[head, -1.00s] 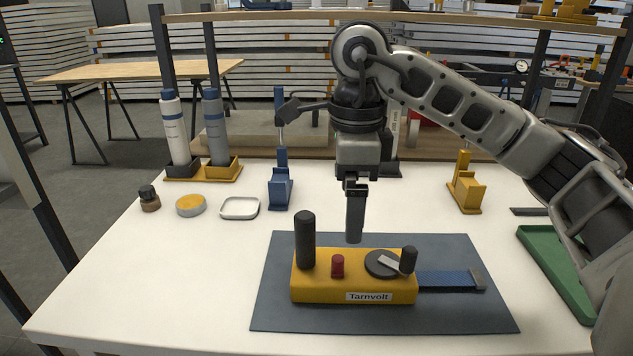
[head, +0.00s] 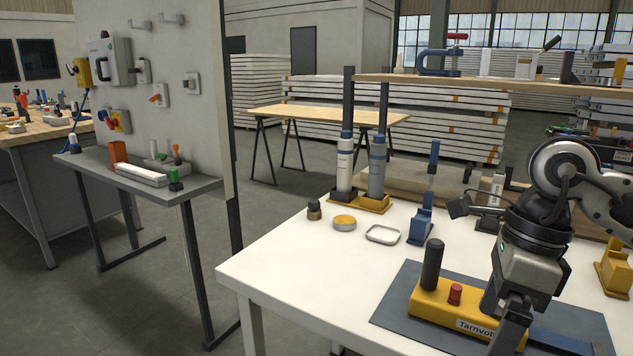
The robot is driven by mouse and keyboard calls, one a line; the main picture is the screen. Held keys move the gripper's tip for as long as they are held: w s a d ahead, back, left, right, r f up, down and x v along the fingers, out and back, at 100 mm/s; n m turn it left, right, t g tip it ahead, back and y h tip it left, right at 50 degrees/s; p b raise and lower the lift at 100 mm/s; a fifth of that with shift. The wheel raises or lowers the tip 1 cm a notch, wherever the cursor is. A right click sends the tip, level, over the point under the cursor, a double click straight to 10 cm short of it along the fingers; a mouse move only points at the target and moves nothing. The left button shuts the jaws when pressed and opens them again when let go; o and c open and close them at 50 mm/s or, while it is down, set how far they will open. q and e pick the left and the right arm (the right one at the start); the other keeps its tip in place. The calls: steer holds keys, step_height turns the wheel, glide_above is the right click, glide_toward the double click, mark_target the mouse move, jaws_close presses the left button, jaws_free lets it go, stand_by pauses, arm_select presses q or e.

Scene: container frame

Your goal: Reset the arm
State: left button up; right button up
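My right arm comes in from the right edge, bent at a large grey joint. Its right gripper (head: 509,328) points down and a little left over the right part of the yellow Tarnvoll device (head: 430,301). It hides the device's disc and right knob. I cannot tell whether its fingers are open or touch the device. A black post and a red button (head: 455,294) stand on the device, which lies on a blue-grey mat (head: 395,312). My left gripper is not in view.
A panel (head: 178,120) with switches and a grey shelf (head: 130,180) stand at left. Floor between is free.

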steer(key=s+a+g+y+p, duration=0.1)
steer(key=s+a+g+y, duration=0.2)
steer(key=a, duration=0.5)
steer(key=s+a+g+y+p, duration=0.1)
steer(key=s+a+y, duration=0.2)
steer(key=a+y, duration=0.35)
steer(key=w+a+r+m+t+y+p, duration=0.1)
steer(key=a+r+m+t+y, duration=0.4)
steer(key=m+y, duration=0.55)
steer(key=w+d+f+m+t+h+p, duration=0.1)
steer(key=w+d+f+m+t+h, duration=0.3)
steer(key=m+t, duration=0.65)
steer(key=w+d+f+m+t+h+p, duration=0.1)
steer(key=w+f+m+t+h, duration=0.15)
steer(key=m+t+h, duration=0.7)
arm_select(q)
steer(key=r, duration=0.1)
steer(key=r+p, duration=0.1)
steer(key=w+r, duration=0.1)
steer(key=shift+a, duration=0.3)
arm_select(e)
steer(key=s+d+f+m+g+h, duration=0.2)
steer(key=s+d+f+m+g, duration=0.1)
steer(key=f+m, duration=0.5)
steer(key=s+d+f+m+g+h, duration=0.3)
steer(key=s+f+m+g, duration=0.3)
steer(key=f, duration=0.6)
steer(key=shift+s+d+f+m+g, duration=0.35)
steer(key=shift+s+d+m, duration=0.3)
steer(key=shift+s+m, duration=0.45)
